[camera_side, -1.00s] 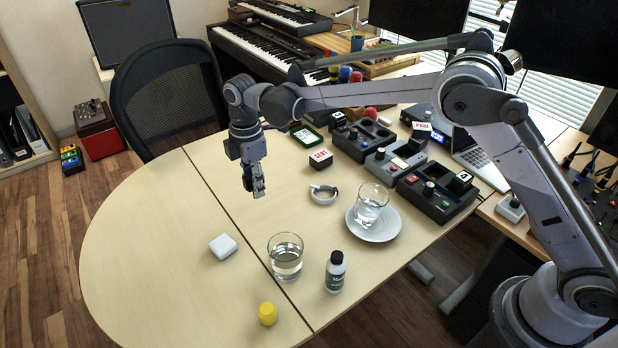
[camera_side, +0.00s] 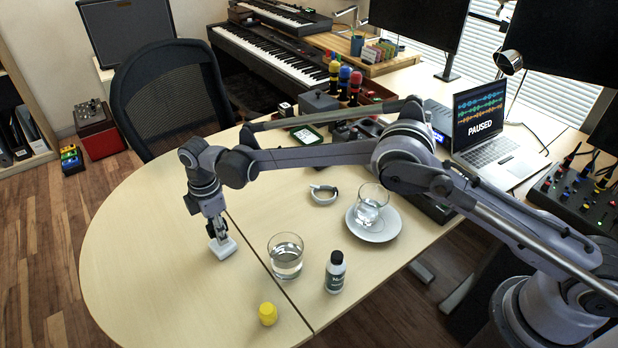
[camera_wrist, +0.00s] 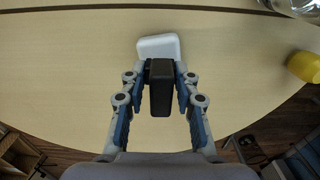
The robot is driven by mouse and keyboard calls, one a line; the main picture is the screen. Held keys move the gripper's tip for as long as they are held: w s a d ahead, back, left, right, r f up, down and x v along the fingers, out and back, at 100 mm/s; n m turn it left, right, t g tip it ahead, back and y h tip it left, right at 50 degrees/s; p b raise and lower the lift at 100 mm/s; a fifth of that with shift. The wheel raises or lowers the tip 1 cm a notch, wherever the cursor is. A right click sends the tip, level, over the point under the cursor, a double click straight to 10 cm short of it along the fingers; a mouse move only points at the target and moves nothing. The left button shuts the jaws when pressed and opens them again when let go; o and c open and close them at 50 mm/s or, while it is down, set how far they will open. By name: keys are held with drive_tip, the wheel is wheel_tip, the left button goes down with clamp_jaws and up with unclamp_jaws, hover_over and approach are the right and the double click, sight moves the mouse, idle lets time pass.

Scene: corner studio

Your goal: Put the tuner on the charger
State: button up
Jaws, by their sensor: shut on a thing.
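My gripper (camera_side: 217,229) points down at the left part of the table, right over a white rounded square block (camera_side: 226,251) that looks like the charger. In the wrist view my gripper (camera_wrist: 161,76) is shut on a small black block (camera_wrist: 160,98), which appears to be the tuner. The white block (camera_wrist: 158,44) lies flat just beyond it, and the black block's far end overlaps its near edge in the picture. I cannot tell whether they touch. In the side view the fingers mostly hide the black block.
A glass of water (camera_side: 286,262), a small dark bottle (camera_side: 335,272) and a yellow cap (camera_side: 268,314) stand to the right of my gripper. Further right are a saucer (camera_side: 392,233) with a glass cup (camera_side: 370,206) and a grey ring-shaped thing (camera_side: 323,194). The table's left side is clear.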

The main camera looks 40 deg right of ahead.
drive_tip(key=shift+f, duration=0.55)
drive_tip(key=shift+f, duration=0.1)
drive_tip(key=o, duration=1)
drive_tip(key=shift+c, duration=0.2)
